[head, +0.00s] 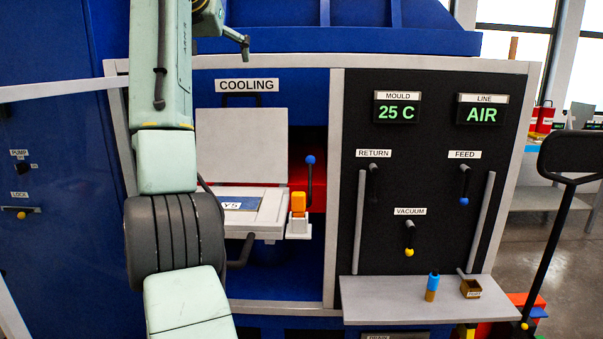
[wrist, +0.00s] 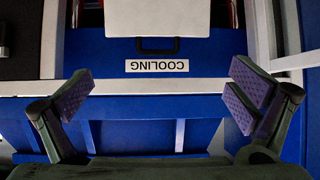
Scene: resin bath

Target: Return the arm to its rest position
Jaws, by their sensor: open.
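My arm (head: 163,170) rises through the left part of the head view, in front of the cooling bay. My gripper (wrist: 160,97) is open and empty in the wrist view, its two purple-padded fingers wide apart. It faces the blue machine front near the COOLING label (wrist: 157,66), which appears upside down there. In the head view only one dark finger shows near the top, above the COOLING label (head: 247,86); the rest of the gripper is hidden or out of frame.
The cooling bay holds a light grey mould (head: 262,211) with its lid (head: 241,146) raised. A black control panel (head: 436,235) with several levers stands to its right. A grey shelf (head: 385,301) below carries a blue-and-orange bottle (head: 432,287) and a small brown box (head: 471,289).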

